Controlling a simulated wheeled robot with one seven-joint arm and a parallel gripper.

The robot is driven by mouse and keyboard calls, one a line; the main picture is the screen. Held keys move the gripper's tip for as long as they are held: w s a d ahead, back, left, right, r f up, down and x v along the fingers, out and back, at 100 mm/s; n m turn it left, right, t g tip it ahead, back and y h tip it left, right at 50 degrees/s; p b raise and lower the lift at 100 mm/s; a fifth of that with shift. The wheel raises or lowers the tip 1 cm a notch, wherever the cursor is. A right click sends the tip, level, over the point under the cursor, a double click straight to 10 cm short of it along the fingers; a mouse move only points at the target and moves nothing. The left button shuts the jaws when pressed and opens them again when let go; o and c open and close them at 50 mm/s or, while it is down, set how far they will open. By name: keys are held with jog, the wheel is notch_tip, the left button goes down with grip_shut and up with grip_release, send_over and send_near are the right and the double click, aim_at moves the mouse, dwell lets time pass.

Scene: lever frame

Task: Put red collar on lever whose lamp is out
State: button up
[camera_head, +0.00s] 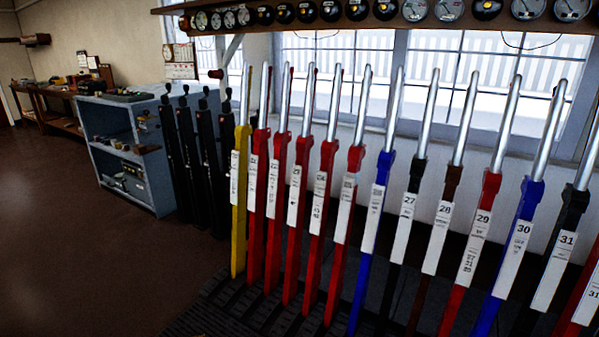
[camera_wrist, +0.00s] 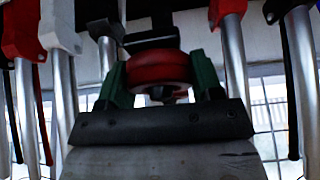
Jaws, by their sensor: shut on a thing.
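My gripper (camera_wrist: 162,78) is in the wrist view, with its green fingers shut on the red collar (camera_wrist: 160,68). A dark part shows just behind the collar; I cannot tell whether they touch. The wrist view shows levers upside down around it: a white lever (camera_wrist: 60,25), a black lever (camera_wrist: 96,12) and a red lever (camera_wrist: 228,12). The head view shows a row of levers, among them black 27 (camera_head: 408,215), brown 28 (camera_head: 441,230), red 29 (camera_head: 476,240), blue 30 (camera_head: 517,245) and black 31 (camera_head: 562,255). My gripper and the collar are not in it. I cannot make out which lamp is out.
A shelf (camera_head: 300,27) with round instruments runs above the levers, in front of windows. A yellow lever (camera_head: 239,195) is near the left end, with black levers (camera_head: 205,150) beyond. A blue-grey cabinet (camera_head: 150,170) stands at left. The brown floor (camera_head: 80,250) there is clear.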

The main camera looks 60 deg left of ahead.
jog(key=shift+r, duration=4.25)
